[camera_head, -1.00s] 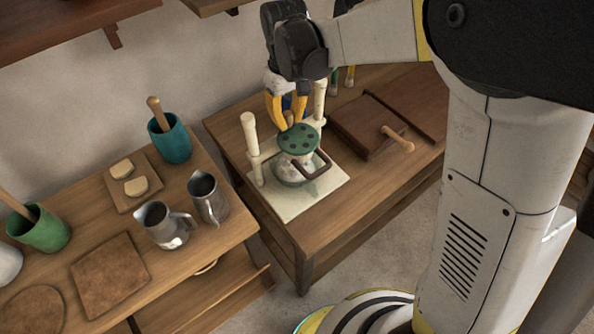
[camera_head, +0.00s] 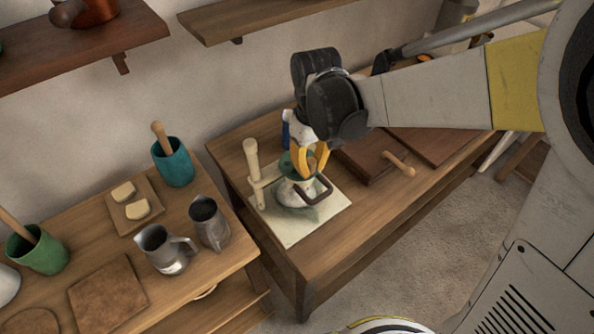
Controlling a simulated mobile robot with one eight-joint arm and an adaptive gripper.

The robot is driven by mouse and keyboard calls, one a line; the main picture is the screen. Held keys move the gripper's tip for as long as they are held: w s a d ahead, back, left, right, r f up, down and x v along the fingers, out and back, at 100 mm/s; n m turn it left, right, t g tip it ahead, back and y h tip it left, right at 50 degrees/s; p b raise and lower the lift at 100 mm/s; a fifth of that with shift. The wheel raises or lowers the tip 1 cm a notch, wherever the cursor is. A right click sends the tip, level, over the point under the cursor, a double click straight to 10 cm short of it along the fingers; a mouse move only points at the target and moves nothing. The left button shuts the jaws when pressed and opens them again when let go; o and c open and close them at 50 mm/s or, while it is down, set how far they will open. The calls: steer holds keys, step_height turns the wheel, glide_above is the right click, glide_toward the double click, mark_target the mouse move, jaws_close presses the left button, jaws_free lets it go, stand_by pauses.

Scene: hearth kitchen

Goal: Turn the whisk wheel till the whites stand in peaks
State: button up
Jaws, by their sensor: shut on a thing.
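The whisk wheel (camera_head: 287,165) is a green disc over a pale bowl (camera_head: 287,193), mostly hidden now by my gripper. A wooden post (camera_head: 253,163) stands at its left; the right post is hidden behind my gripper. A dark loop handle (camera_head: 322,193) juts out at the bowl's front right. My gripper (camera_head: 311,174) points down with its yellow fingers at the wheel's right side, shut on part of the wheel. The exact grip point is hard to see. The bowl's contents are hidden.
The bowl stands on a pale square mat (camera_head: 290,232). A dark board (camera_head: 370,160) with a wooden-handled tool (camera_head: 399,163) lies to the right. On the left table are two metal jugs (camera_head: 165,250) (camera_head: 209,222) and a teal cup (camera_head: 173,163). The mat's front is clear.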

steer(key=o, duration=0.9)
steer(key=shift+r, duration=0.1)
step_height(320, 180, up, 8)
steer(key=p, duration=0.6)
steer(key=shift+d, duration=0.1)
steer(key=s+d+f+m+t+b, duration=0.3)
steer(key=s+d+m+t+b, duration=0.3)
steer(key=s+d+b, duration=0.4)
steer(key=s+d+t, duration=0.1)
steer(key=d, duration=0.2)
steer(key=shift+d+m, duration=0.2)
steer(key=shift+m, duration=0.2)
